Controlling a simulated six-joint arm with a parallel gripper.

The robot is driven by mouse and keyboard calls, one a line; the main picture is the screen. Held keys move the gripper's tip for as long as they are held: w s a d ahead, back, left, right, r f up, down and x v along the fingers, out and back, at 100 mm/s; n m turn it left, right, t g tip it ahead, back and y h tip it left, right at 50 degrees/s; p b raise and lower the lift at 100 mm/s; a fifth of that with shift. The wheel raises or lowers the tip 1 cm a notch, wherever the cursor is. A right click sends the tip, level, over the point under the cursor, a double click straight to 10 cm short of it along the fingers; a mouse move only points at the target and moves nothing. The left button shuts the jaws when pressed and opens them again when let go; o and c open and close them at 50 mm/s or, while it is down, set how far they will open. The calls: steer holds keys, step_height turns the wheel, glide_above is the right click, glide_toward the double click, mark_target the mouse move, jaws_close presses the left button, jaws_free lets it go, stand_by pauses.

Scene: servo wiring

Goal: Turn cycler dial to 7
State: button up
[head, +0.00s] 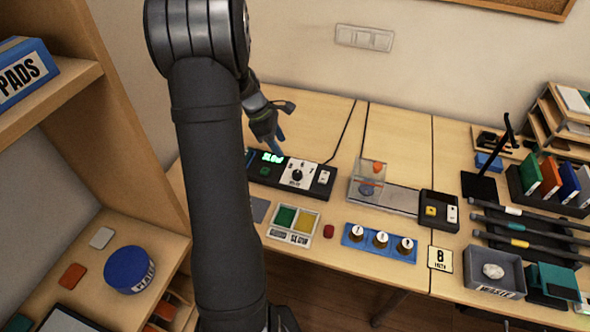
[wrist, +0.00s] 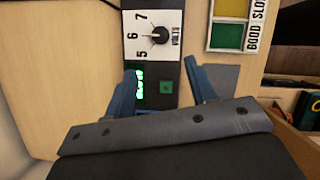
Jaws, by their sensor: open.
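The cycler (head: 263,171) is a black unit with a green lit display on the bench. Its dial (head: 297,175) is a round black knob on a white plate. In the wrist view, the dial (wrist: 159,35) has the numbers 5, 6 and 7 around it and the word VOLTS. Its pointer seems to face near 6, but it is too small to be sure. My gripper (wrist: 160,66) is open and empty, its blue fingers on either side of the cycler's display end, apart from the dial. In the head view my gripper (head: 279,138) is partly hidden behind my arm.
A green and yellow sorting tray (head: 301,239) stands in front of the cycler. A blue holder (head: 353,241) with white-topped cells and a clear-covered fixture (head: 367,185) are to the right. A wooden shelf (head: 122,130) stands at left.

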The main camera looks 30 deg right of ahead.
mark_target(297, 172)
steer(key=x, duration=1.3)
steer(key=shift+s, duration=0.1)
steer(key=c, duration=1)
steer(key=shift+m, duration=0.4)
steer(key=m+g+y, duration=0.1)
steer(key=m, duration=0.2)
steer(key=shift+m, duration=0.4)
steer(key=m+y, duration=0.1)
steer(key=m, duration=0.1)
steer(key=m+g+y, duration=0.1)
steer(key=m, duration=0.2)
steer(key=shift+w+d, duration=0.15)
steer(key=shift+w, duration=0.05)
